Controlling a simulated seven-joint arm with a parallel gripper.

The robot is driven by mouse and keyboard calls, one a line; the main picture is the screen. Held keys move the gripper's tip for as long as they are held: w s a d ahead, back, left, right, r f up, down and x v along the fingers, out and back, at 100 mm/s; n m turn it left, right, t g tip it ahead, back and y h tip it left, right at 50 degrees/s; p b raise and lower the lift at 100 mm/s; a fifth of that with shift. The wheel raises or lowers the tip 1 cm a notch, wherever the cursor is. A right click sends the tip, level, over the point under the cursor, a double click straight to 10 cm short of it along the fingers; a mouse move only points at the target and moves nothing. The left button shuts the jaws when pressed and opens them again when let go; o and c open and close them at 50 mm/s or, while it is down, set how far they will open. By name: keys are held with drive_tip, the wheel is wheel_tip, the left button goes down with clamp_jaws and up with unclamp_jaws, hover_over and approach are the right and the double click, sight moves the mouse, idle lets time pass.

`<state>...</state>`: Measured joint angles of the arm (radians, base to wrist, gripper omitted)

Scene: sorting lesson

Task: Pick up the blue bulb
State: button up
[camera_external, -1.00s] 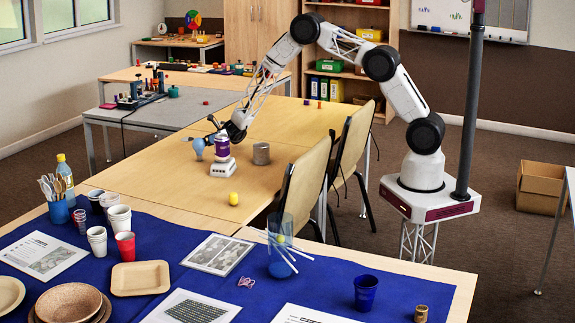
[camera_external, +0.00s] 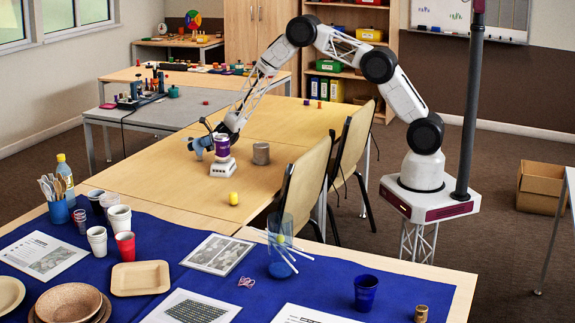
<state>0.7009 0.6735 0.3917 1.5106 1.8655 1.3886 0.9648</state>
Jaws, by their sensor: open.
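The blue bulb (camera_external: 197,152) is small in the external view, on the wooden table left of the purple cup, and partly hidden. My gripper (camera_external: 204,142) is low over the table at the bulb, coming in from the upper right. Its jaws are open. The dark and grey-blue shapes of gripper and bulb overlap, so I cannot tell whether they touch.
The purple cup (camera_external: 222,142) stands on a white scale-like block (camera_external: 223,167) close beside my gripper. The tabletop (camera_external: 160,178) to the left front is clear.

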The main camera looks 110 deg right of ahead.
drive_tip(key=c, duration=0.8)
drive_tip(key=shift+c, duration=0.2)
drive_tip(key=shift+r, duration=0.2)
drive_tip(key=shift+r, duration=1.5)
drive_tip(key=s+a, duration=0.4)
drive_tip(key=s, duration=0.3)
drive_tip(key=s+a+r, duration=0.1)
drive_tip(key=s+a, duration=0.3)
drive_tip(key=s, duration=0.3)
drive_tip(key=shift+r, duration=0.3)
